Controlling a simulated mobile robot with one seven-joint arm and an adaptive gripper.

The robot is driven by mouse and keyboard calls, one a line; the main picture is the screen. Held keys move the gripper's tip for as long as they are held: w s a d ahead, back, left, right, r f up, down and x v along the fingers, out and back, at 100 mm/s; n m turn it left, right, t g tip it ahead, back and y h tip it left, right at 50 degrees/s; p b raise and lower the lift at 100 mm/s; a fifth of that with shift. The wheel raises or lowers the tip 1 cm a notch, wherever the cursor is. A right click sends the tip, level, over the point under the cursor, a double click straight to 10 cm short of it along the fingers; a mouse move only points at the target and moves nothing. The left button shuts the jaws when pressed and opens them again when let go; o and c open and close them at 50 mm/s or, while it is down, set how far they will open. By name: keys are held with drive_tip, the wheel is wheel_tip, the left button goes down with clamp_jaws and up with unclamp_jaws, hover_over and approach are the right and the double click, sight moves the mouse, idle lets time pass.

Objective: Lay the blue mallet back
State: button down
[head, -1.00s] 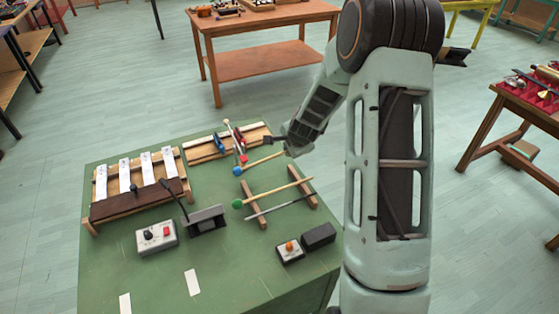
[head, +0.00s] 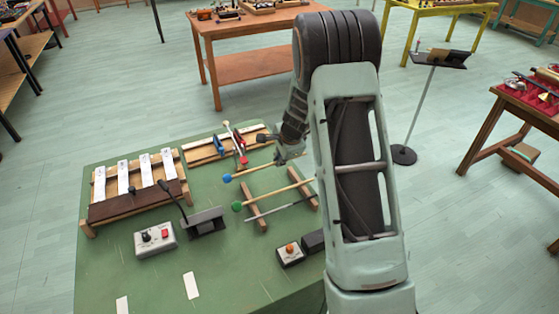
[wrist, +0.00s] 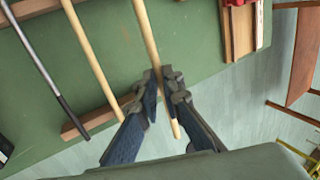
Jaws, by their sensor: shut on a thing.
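The blue mallet shows its blue head (head: 227,178) at left and its pale wooden handle running right to my gripper (head: 284,157). In the wrist view, my gripper (wrist: 163,78) is shut on the handle (wrist: 147,35); the handle's end sticks out past the fingers. The mallet appears held just behind the rack, whose two wooden bars (head: 255,205) stand on the green table. A green-headed mallet (head: 237,206) and a thin dark grey rod (head: 262,213) lie across the bars. The exact height of the blue mallet is hard to tell.
A chime-bar instrument (head: 133,190) stands at left. A clamp-like wooden stand with red and blue parts (head: 238,143) is behind the mallet. A control box (head: 155,238), a microphone stand (head: 203,222) and an orange-button box (head: 290,253) sit nearer.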

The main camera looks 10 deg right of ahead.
drive_tip(key=shift+f, duration=0.1)
wheel_tip(320, 180, down, 6)
drive_tip(key=b, duration=0.6)
drive_tip(key=shift+f, duration=0.35)
idle(0.4)
drive_tip(key=c, duration=2)
unclamp_jaws()
drive_tip(key=v, duration=1.2)
